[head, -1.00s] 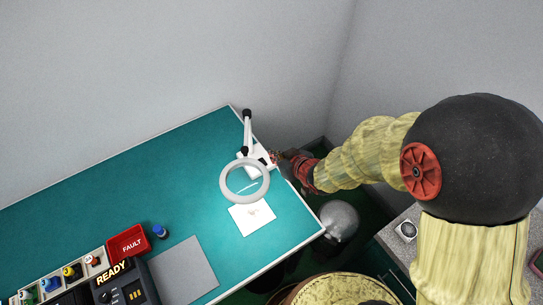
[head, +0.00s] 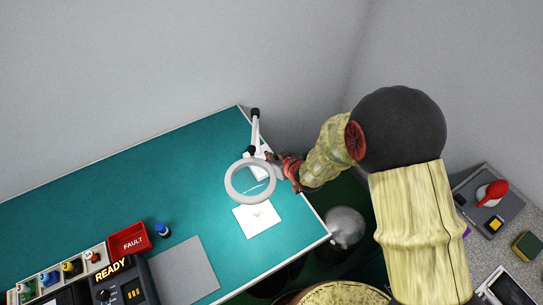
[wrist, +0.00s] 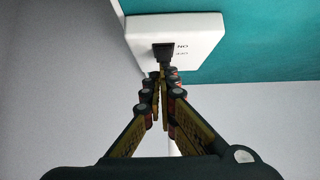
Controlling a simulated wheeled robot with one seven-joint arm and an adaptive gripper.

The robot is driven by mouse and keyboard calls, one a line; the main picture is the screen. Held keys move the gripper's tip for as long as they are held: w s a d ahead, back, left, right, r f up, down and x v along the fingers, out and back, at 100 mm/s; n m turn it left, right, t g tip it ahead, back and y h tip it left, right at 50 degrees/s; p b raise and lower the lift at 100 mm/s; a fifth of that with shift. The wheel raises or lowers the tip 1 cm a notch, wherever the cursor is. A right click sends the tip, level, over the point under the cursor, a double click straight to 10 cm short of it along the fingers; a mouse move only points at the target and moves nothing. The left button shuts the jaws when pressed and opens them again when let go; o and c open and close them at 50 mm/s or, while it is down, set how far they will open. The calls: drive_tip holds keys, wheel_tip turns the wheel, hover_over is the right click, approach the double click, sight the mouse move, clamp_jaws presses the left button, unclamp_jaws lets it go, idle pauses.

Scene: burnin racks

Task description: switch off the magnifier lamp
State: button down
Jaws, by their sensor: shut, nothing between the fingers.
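The magnifier lamp has a pale ring head (head: 229,186) over the right end of the teal bench, with a white jointed arm behind it. The mat around the ring is brightly lit. In the wrist view, the lamp's white base (wrist: 205,34) carries a dark switch (wrist: 162,50) beside upside-down "ON" lettering. My gripper (wrist: 163,73) is shut and empty, its tips right at the near side of the switch. I cannot tell whether they touch it. In the head view, my gripper (head: 272,158) reaches in from the right, just behind the ring, partly hiding the base.
A white sheet (head: 258,221) lies below the ring on the teal bench (head: 120,190). A red FAULT bin (head: 128,240), a blue-capped bottle (head: 162,230) and a grey mat (head: 185,270) are further left.

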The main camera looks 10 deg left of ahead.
drive_tip(key=shift+w+a+g+p, duration=0.1)
drive_tip(key=shift+g+p, duration=0.2)
drive_tip(key=shift+p, duration=0.3)
drive_tip(key=shift+f, duration=0.25)
drive_tip(key=shift+w+a+r, duration=0.1)
drive_tip(key=shift+w+a, duration=0.4)
drive_tip(key=shift+w, duration=0.15)
drive_tip(key=shift+r, duration=0.1)
